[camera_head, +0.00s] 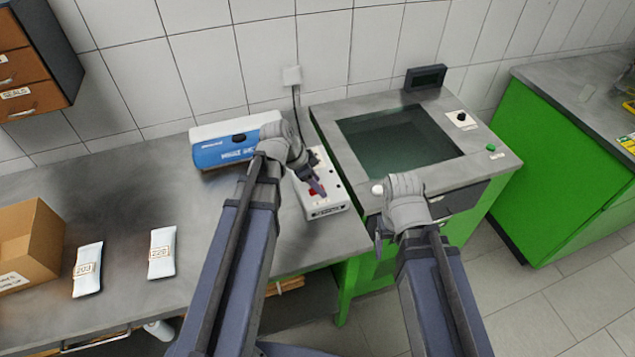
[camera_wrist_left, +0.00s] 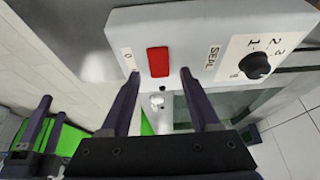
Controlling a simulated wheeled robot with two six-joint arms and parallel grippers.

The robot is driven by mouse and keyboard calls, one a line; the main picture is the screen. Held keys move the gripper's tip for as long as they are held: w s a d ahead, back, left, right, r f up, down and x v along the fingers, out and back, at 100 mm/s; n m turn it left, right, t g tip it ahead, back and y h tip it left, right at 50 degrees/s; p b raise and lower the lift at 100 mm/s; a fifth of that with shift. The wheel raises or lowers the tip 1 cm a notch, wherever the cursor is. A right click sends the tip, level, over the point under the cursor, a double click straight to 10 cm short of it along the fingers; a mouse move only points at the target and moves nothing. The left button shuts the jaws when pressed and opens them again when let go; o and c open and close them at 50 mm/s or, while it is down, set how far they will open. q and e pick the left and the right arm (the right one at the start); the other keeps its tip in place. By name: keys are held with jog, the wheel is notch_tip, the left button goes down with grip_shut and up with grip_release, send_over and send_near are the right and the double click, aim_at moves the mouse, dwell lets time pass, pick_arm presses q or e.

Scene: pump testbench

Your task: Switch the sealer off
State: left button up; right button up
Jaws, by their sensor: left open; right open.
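The sealer (camera_head: 334,200) is a long white unit on the grey bench, with a cable running to a wall socket. In the left wrist view, its end panel (camera_wrist_left: 185,30) has a red rocker switch (camera_wrist_left: 158,62) near a "0" mark, a "SEAL" label and a black numbered knob (camera_wrist_left: 256,65). The switch (camera_head: 313,191) is partly covered by my left gripper (camera_head: 318,187) in the head view. My left gripper is open, its fingertips (camera_wrist_left: 160,75) either side of the switch; contact and the rocker's position cannot be told. My right gripper (camera_head: 381,234) is open and empty before the green cabinet.
A blue and white box (camera_head: 222,150) stands beside the sealer at the left. A green cabinet with a dark basin (camera_head: 400,140) stands at the right. Two white pouches (camera_head: 88,268) and a cardboard box (camera_head: 30,245) lie further left. The bench middle is clear.

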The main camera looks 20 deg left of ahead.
pick_arm(q)
jog(key=p+v, duration=0.6)
jog(key=v, duration=0.1)
jog(key=shift+r, duration=0.2)
jog(key=shift+d, duration=0.1)
jog(key=s+d+f+n+g+y, duration=0.2)
jog(key=s+d+n+y, duration=0.3)
jog(key=s+d, duration=0.7)
jog(key=shift+s+d+n+g+y, duration=0.25)
jog(key=shift+d+n+g, duration=0.35)
jog(key=shift+n, duration=0.6)
jog(key=shift+w, duration=0.1)
